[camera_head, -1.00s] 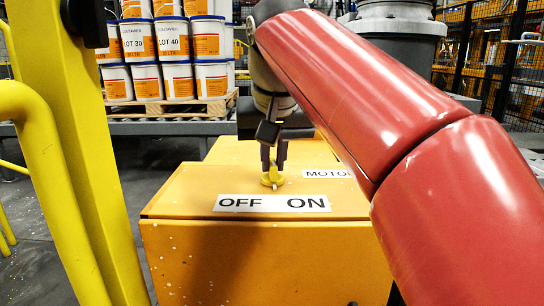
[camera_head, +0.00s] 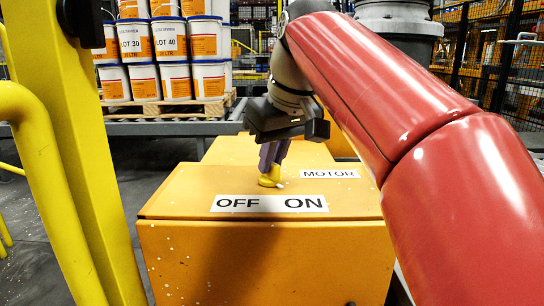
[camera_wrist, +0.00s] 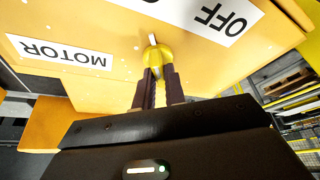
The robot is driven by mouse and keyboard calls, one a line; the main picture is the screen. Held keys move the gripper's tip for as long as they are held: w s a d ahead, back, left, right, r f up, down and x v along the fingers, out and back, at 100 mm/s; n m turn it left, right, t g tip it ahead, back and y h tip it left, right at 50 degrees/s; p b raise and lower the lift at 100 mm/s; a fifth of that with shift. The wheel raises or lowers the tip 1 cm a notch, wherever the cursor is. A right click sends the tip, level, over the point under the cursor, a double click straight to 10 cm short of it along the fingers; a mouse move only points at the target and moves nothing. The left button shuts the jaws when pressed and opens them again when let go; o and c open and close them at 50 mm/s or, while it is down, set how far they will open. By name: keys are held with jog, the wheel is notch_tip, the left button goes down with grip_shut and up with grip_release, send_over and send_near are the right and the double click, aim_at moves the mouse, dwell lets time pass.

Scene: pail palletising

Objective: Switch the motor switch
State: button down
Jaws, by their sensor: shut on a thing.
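The motor switch is a yellow knob (camera_head: 270,181) with a white pointer mark, on top of an orange box (camera_head: 265,262). A white label (camera_head: 269,203) reading OFF on the left and ON on the right lies just in front of it. In the head view the pointer is toward the right front, on the ON side. My gripper (camera_head: 272,172) reaches down from above, tilted, with its fingers shut on the knob. In the wrist view the knob (camera_wrist: 153,57) sits between the dark fingertips, its white tip pointing up and slightly left.
A MOTOR label (camera_head: 330,173) lies behind and right of the knob. A yellow post and rail (camera_head: 85,150) stand close on the left. Stacked pails (camera_head: 165,45) on a wooden pallet (camera_head: 170,108) stand at the back left. Fencing (camera_head: 490,60) is at the back right.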

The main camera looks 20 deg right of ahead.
jog(key=c, duration=1.5)
grip_release()
jog(key=shift+o, duration=0.2)
jog(key=a+v, duration=0.1)
jog(key=v, duration=0.6)
jog(key=shift+d+r, duration=0.45)
jog(key=shift+d, duration=0.1)
jog(key=shift+s, duration=0.15)
